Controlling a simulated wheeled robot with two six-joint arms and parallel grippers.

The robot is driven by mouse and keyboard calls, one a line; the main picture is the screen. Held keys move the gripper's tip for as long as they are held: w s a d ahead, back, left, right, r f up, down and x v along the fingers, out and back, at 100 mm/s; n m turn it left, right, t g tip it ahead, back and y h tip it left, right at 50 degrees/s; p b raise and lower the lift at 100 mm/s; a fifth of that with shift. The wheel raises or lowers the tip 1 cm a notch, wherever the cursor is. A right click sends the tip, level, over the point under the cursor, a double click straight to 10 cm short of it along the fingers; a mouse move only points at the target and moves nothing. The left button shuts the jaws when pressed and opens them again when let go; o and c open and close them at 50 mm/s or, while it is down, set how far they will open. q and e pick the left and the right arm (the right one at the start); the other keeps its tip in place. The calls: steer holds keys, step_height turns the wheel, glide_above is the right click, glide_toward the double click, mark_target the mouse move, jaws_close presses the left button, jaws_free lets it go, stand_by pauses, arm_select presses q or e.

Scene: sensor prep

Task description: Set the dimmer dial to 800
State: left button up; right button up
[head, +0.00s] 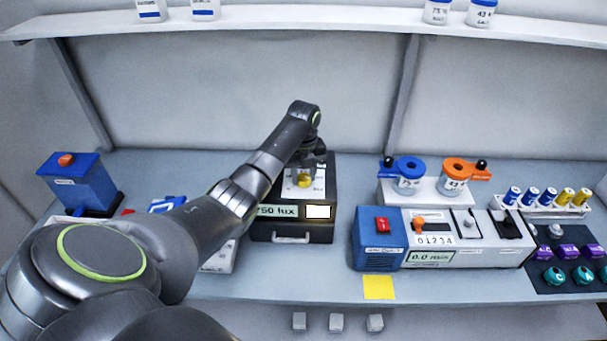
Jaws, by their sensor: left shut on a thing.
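A lit pale window (318,212) is to the right of the display. My right gripper is not in view.
A blue box with a red switch (383,226) and a row of control modules (470,245) stand right of the dark box. Blue (408,168) and orange (457,170) lidded jars are behind them. A yellow note (378,287) lies at the table's front. A blue box (76,183) stands far left.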

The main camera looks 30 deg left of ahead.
arm_select(q)
steer(key=shift+m, duration=1.2)
steer(key=shift+f, duration=0.1)
steer(key=o, duration=1)
